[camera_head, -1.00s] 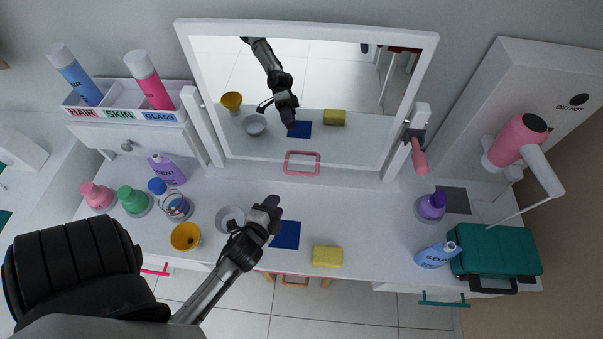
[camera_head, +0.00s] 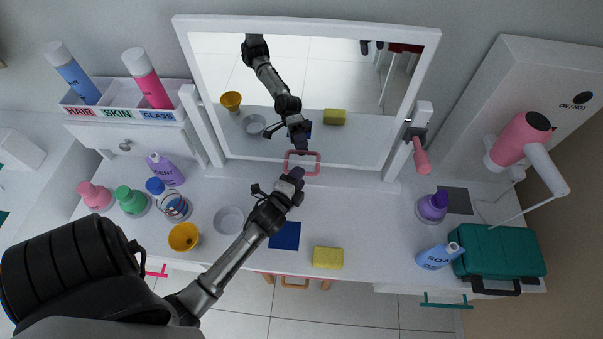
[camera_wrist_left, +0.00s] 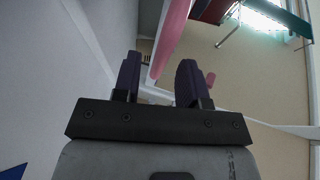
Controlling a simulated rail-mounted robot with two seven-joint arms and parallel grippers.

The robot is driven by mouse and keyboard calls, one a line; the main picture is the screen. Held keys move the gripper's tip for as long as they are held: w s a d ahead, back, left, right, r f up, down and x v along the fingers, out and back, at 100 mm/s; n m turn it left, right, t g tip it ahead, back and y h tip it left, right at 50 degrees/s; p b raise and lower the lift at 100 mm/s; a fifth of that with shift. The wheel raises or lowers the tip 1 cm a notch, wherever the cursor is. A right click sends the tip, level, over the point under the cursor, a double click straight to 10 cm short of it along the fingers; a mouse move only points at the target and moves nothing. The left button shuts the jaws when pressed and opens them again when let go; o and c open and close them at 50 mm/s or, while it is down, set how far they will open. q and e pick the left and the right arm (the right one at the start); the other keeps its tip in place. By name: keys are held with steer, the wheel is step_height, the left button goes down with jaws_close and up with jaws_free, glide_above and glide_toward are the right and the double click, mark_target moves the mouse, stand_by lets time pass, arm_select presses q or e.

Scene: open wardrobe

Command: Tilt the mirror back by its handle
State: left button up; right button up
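The mirror (camera_head: 330,75) stands at the back of the vanity in a white frame between two posts. Its pink loop handle (camera_head: 312,174) is at the bottom edge. My left gripper (camera_head: 294,178) has come in from the left, with its fingertips at the lower left of the handle. In the left wrist view the left gripper (camera_wrist_left: 158,80) has its dark fingers apart, and the pink handle bar (camera_wrist_left: 172,38) shows in the gap between them. I cannot tell whether they touch it. My right gripper is not in view.
A grey bowl (camera_head: 229,220), yellow cup (camera_head: 184,237), blue cloth (camera_head: 285,236) and yellow sponge (camera_head: 328,257) lie on the counter near my left arm. Several bottles stand at the left. A purple bottle (camera_head: 433,206), soap bottle (camera_head: 437,256) and teal case (camera_head: 500,252) stand at the right.

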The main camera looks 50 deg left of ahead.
arm_select(q)
steer(key=shift+x, duration=1.3)
